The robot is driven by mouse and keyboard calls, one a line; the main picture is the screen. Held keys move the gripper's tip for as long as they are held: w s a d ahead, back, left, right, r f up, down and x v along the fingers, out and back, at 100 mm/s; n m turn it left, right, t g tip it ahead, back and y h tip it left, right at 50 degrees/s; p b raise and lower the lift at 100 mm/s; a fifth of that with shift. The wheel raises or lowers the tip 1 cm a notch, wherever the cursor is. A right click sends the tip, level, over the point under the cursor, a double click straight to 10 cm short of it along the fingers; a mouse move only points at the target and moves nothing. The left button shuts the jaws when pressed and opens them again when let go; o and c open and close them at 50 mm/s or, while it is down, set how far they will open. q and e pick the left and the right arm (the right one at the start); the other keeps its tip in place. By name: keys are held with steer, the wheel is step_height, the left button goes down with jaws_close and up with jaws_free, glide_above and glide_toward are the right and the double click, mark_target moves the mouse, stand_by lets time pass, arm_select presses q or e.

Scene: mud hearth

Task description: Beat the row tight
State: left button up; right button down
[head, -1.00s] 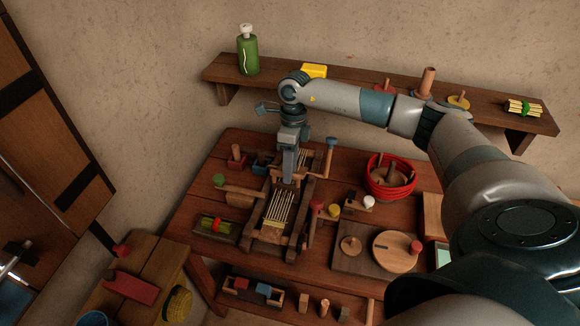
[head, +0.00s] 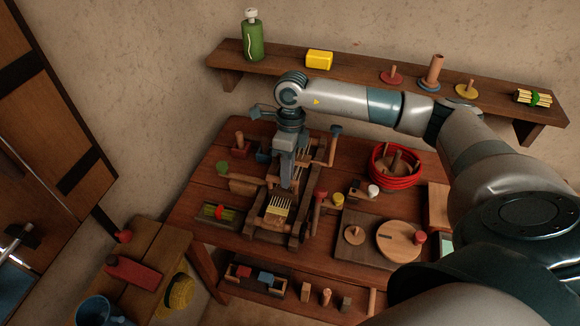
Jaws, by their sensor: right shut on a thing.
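The small wooden loom (head: 305,215) stands on the bench. Pale warp threads (head: 278,205) run along it and show in front of and behind my right gripper. My right gripper (head: 286,187) points down into the middle of the loom, shut on what seems to be its beater bar; the jaws hide the grip itself. A pale woven strip (head: 274,222) lies at the front end of the threads. I cannot tell how tightly its rows are packed. My left gripper is not in view.
Right of the loom are a coil of red cord (head: 395,182) on a holder and a round wooden disc (head: 399,241) on a board. A small tray (head: 217,212) lies to its left. A wall shelf (head: 350,75) with bottle and spools runs behind my right arm.

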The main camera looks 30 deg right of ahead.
steer(key=c, duration=1.7)
jaws_free()
steer(key=shift+r, duration=0.1)
steer(key=shift+w+d+r+b, duration=0.4)
steer(key=shift+r+b, duration=0.5)
steer(key=shift+r, duration=1.95)
steer(key=shift+w+d+r+b, duration=0.4)
steer(key=shift+r+b, duration=0.5)
steer(key=shift+r, duration=1.9)
steer(key=shift+w+d+r+b, duration=0.4)
steer(key=shift+r+b, duration=0.5)
steer(key=shift+r, duration=1.95)
steer(key=shift+s+d, duration=0.1)
